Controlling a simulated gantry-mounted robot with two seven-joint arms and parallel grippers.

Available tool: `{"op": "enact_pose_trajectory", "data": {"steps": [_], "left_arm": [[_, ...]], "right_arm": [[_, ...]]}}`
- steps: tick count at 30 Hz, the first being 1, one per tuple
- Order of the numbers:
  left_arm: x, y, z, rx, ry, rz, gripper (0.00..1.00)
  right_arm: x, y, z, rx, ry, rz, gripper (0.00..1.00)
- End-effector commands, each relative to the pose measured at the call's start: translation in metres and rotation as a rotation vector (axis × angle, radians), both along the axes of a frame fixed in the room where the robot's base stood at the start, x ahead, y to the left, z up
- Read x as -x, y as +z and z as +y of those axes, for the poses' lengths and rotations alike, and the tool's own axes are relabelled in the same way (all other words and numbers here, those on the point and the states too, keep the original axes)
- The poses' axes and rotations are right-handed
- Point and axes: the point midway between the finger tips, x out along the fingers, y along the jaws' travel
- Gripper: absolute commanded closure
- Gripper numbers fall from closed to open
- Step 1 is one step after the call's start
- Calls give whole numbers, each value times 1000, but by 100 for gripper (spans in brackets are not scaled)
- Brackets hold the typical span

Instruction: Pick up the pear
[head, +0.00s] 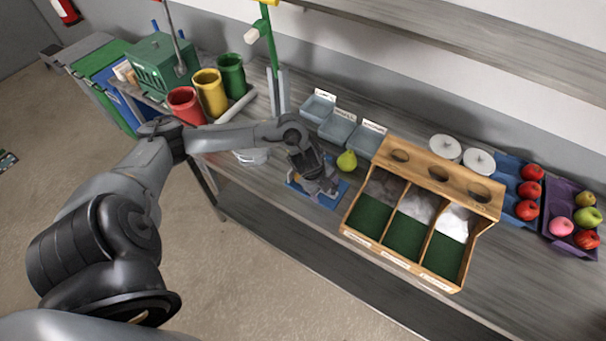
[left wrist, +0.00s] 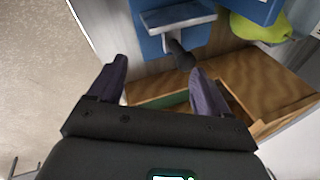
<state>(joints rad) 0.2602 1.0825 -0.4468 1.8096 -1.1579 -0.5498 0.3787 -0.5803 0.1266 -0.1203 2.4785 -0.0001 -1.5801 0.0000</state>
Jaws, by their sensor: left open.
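A yellow-green pear (head: 347,161) stands on the grey bench, between the small grey-blue trays and the wooden box. It also shows in the left wrist view (left wrist: 262,27) at the upper right, partly cut off by a blue edge. The pear lies outside the fingers, beyond the right one. My right gripper is not in view.
The wooden box (head: 405,183) with green-floored compartments stands close right of the pear. Small trays (head: 336,130) are behind it. Red, yellow and green cups (head: 210,93) are at the left. A blue tray (head: 508,168) and a purple tray (head: 560,190) hold fruit at the right.

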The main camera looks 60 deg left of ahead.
Motion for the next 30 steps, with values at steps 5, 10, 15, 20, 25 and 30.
{"op": "enact_pose_trajectory", "data": {"steps": [5, 10, 15, 20, 25, 30], "left_arm": [[16, 33, 81, -53, 58, 126, 21], [28, 44, 112, -61, 101, 186, 21], [28, 25, 115, -58, 106, 197, 21], [24, 5, 116, -60, 105, 196, 21], [23, -4, 116, -61, 104, 194, 21], [20, -17, 114, -59, 105, 193, 21]], "right_arm": [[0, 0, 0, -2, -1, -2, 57], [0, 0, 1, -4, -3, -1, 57], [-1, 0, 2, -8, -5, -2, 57], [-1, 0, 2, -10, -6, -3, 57], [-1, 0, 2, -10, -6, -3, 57], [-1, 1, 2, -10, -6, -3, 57]]}}
